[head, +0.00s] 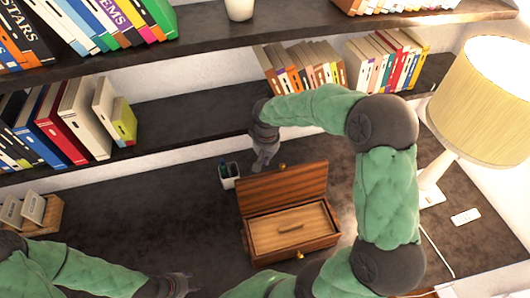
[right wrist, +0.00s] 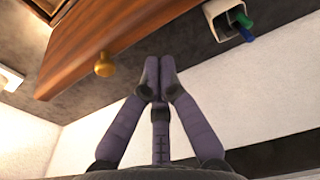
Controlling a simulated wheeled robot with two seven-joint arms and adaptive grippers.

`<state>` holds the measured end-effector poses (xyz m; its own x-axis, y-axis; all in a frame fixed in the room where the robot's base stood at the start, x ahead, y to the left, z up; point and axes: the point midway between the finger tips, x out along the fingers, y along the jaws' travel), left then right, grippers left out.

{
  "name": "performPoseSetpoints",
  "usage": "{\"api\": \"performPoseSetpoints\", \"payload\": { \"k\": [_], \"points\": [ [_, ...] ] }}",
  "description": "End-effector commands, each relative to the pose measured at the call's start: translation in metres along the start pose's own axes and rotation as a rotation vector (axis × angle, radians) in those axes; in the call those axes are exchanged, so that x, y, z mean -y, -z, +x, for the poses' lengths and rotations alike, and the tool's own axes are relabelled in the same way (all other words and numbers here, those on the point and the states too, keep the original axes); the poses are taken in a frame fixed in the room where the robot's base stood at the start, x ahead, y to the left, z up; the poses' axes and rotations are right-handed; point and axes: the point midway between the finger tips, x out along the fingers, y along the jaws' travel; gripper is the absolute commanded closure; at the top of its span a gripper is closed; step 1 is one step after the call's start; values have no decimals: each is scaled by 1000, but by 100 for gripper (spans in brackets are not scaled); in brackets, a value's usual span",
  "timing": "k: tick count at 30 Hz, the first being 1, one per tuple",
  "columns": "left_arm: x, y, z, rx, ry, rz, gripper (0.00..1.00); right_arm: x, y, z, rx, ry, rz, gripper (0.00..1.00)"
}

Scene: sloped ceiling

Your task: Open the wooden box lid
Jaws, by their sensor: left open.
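The wooden box (head: 262,254) stands on the dark desk with its lid (head: 285,186) raised at the back. Inside it a lighter wooden panel with a small handle shows. A brass knob (head: 282,166) is on the lid's upper edge, and a brass knob also shows in the right wrist view (right wrist: 104,65). My right gripper (head: 263,164) is behind the lid's upper left part, reached over from the right. In the right wrist view its fingertips (right wrist: 152,70) are together with nothing visible between them, close to the reddish wood. My left gripper (head: 182,284) is low, left of the box, empty.
A white pen cup (head: 229,176) stands close to the left of my right gripper. A lamp (head: 493,100) and a small white device (head: 466,216) are at the right. Shelves with books (head: 75,122) run along the back.

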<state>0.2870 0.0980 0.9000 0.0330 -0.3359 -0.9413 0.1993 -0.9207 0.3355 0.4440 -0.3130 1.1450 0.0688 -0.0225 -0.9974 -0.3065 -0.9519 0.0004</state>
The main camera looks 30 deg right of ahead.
Motion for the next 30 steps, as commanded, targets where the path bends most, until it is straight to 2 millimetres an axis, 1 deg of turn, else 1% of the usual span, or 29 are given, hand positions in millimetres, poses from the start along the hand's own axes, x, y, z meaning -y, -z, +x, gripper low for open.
{"api": "performPoseSetpoints", "payload": {
  "k": [1, 3, 6, 12, 24, 26, 30],
  "points": [
    [0, 0, 0, 0, 0, 0, 52, -1, 0, 9, 2, -1, 0, 100],
    [0, 0, 0, 0, 0, 0, 52, 0, 0, 20, 3, 0, 0, 100],
    [0, 0, 0, 0, 0, 0, 52, 0, 0, 32, 1, 0, 0, 100],
    [0, 0, 0, 0, 0, 0, 52, 0, 0, 45, 0, 1, 0, 100],
    [0, 0, 0, 0, 0, 0, 52, 0, -1, 46, -2, 1, 0, 100],
    [0, 0, 0, 0, 0, 0, 52, 0, -3, 43, -3, 1, 0, 100],
    [1, 0, 3, 0, 0, 0, 52, 0, -19, 35, -3, 1, -2, 100]
  ]
}}
